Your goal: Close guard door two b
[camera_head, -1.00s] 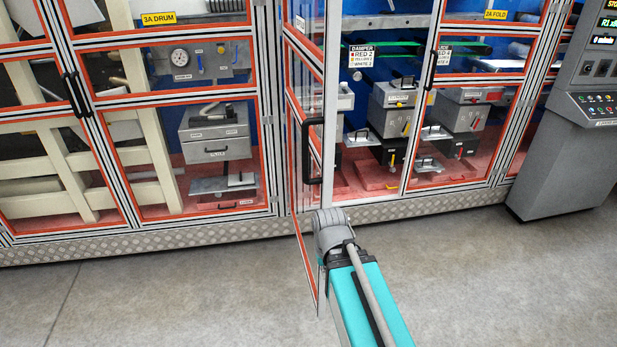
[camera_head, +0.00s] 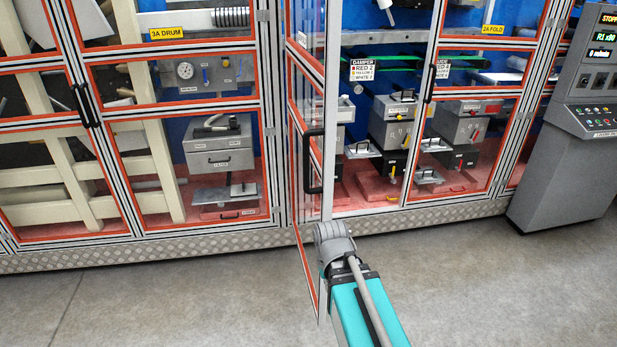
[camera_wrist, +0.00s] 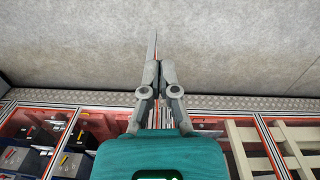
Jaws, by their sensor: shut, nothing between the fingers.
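An open guard door (camera_head: 306,195) with an orange-red edge and clear panes stands out from the machine front, seen almost edge-on. In the wrist view my gripper (camera_wrist: 158,68) is shut and empty, with the door's thin edge (camera_wrist: 152,45) showing just beyond the fingertips. I cannot tell whether they touch.
Closed guard panels marked 3A DRUM (camera_head: 167,34) and 2A FOLD (camera_head: 494,29) flank the opening. A diamond-plate step (camera_head: 150,250) runs along the base. A grey control console (camera_head: 575,150) stands at the right. The concrete floor in front (camera_head: 480,290) is clear.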

